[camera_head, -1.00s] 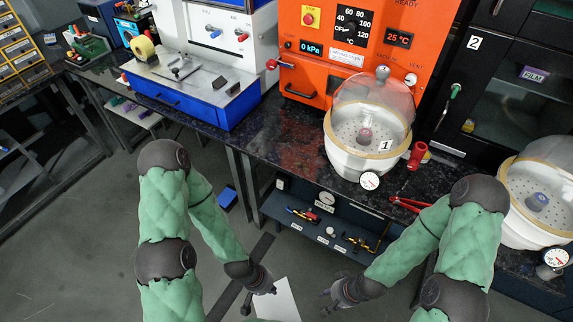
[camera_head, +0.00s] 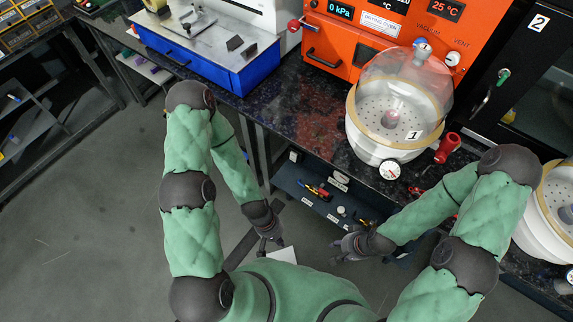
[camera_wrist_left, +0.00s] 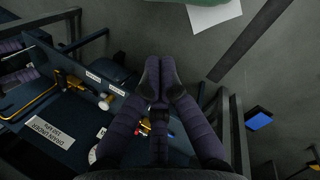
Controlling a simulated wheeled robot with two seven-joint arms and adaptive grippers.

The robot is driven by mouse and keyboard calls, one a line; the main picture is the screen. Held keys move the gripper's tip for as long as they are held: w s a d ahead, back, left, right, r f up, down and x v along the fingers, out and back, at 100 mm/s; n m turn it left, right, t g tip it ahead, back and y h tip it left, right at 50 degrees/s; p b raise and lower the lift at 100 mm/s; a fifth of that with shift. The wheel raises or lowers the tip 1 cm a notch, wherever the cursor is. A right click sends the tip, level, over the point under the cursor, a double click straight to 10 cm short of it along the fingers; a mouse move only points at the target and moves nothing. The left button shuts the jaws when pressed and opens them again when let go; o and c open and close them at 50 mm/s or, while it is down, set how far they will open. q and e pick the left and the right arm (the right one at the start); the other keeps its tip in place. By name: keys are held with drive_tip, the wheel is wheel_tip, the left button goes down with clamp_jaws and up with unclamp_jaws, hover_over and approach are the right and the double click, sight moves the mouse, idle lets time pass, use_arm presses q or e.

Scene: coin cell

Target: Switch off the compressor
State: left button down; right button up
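I cannot make out a compressor in either view. My left gripper (camera_head: 274,240) hangs low in front of the bench, over the floor. In the left wrist view its purple fingers (camera_wrist_left: 158,66) come together at the tips with nothing between them. My right gripper (camera_head: 342,250) is in front of the lower shelf, apart from everything; its fingers are too small to tell open from shut.
The dark bench (camera_head: 300,110) carries an orange oven (camera_head: 338,40), a blue-based machine (camera_head: 215,70) and domed chamber 1 (camera_head: 383,145). Domed chamber 2 (camera_head: 535,228) stands at right. A lower shelf (camera_head: 300,185) holds tools. A blue object (camera_wrist_left: 258,120) lies on open floor.

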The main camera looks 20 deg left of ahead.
use_arm(q)
drive_tip(key=w+d+f+n+t+h, duration=0.1)
drive_tip(key=w+d+n+h, duration=0.3)
drive_tip(key=n, duration=0.8)
drive_tip(key=d+f+n+h, duration=0.15)
drive_tip(key=n+h, duration=0.35)
drive_tip(key=n, duration=0.6)
drive_tip(key=w+a+f+n+t+y, duration=0.1)
drive_tip(key=w+a+n+t, duration=0.5)
drive_tip(key=w+n+t, duration=0.55)
drive_tip(key=w+a+f+n+t+y+p, duration=0.1)
drive_tip(key=w+a+n+t+y, duration=0.3)
drive_tip(key=a+n, duration=0.5)
drive_tip(key=shift+w+a+f+n+y, duration=0.4)
drive_tip(key=shift+w+a+y, duration=0.4)
drive_tip(key=shift+a+y, duration=0.4)
drive_tip(key=shift+w, duration=0.1)
drive_tip(key=b, duration=0.4)
approach(294, 157)
drive_tip(key=w+f, duration=0.2)
drive_tip(key=w, duration=0.1)
drive_tip(key=w+f, duration=0.2)
drive_tip(key=f, duration=0.1)
drive_tip(key=shift+w+d, duration=0.25)
drive_tip(key=shift+w, duration=0.15)
drive_tip(key=shift+w+d, duration=0.15)
drive_tip(key=shift+w, duration=0.25)
